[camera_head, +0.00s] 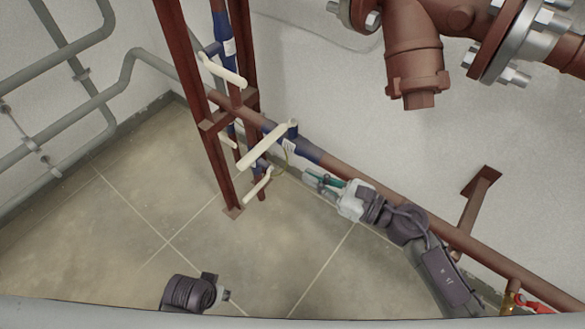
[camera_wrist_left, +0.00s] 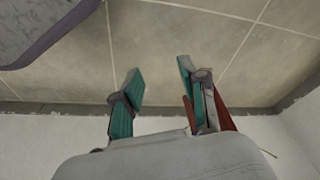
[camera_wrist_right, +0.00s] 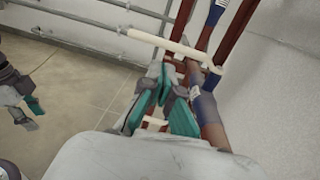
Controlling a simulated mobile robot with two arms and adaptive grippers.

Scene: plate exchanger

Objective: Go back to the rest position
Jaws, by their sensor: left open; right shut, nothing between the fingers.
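My right gripper (camera_head: 318,182) has teal fingers and reaches in from the lower right, beside the blue-banded brown pipe. In the right wrist view, its fingers (camera_wrist_right: 169,85) are shut with nothing between them. Cream lever handles lie ahead of it: a long one (camera_head: 265,147), an upper one (camera_head: 225,72) and a lower one (camera_head: 257,187). A cream handle (camera_wrist_right: 165,43) also crosses ahead in the right wrist view. My left gripper is open and empty, its fingers (camera_wrist_left: 160,85) apart over tiled floor. It also shows at the left of the right wrist view (camera_wrist_right: 28,112).
A red-brown steel frame (camera_head: 195,85) stands behind the handles. A sloping brown pipe (camera_head: 405,215) runs close along my right arm. Large flanged piping (camera_head: 415,60) hangs at the upper right. Grey pipes (camera_head: 75,110) line the left wall. The tiled floor (camera_head: 120,220) is clear.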

